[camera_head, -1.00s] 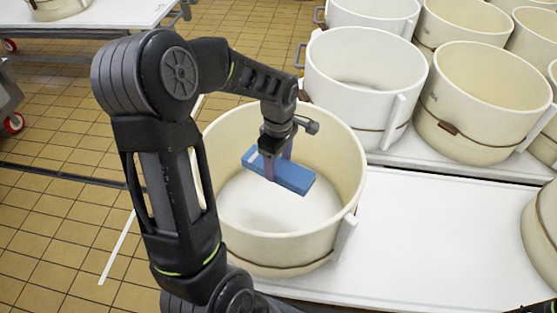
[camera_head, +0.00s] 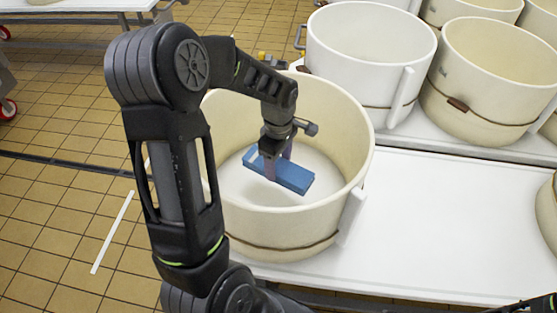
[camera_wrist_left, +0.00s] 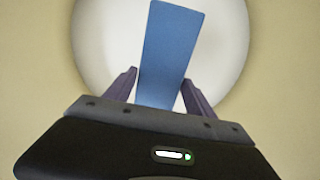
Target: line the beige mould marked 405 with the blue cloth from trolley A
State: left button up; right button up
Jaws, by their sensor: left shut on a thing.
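A folded blue cloth (camera_head: 290,178) is held by my left gripper (camera_head: 277,166) inside a large round beige mould (camera_head: 280,236) on the white table. The cloth is a flat, folded strip above the mould's white bottom; whether it touches the bottom is hard to tell. In the left wrist view the cloth (camera_wrist_left: 170,55) lies between the two fingers (camera_wrist_left: 155,92), with the round white bottom (camera_wrist_left: 222,55) behind it. No number can be read on this mould. My right gripper is not in view.
A white mould (camera_head: 368,55) and another beige mould (camera_head: 490,75) stand close behind to the right, among several more. The white table (camera_head: 440,215) right of the mould is bare. Tiled floor lies to the left.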

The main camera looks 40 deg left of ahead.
pick_arm(q)
jog(key=shift+f+b, duration=2.7)
jog(key=shift+f, duration=1.2)
jog(key=shift+f+b, duration=0.65)
jog(key=shift+f, duration=0.25)
jog(key=shift+s+f, duration=0.15)
jog(key=shift+f, duration=0.05)
jog(key=o, duration=1.7)
jog(key=shift+r, duration=0.1)
jog(key=shift+r+p, duration=0.8)
jog(key=shift+r, duration=3.1)
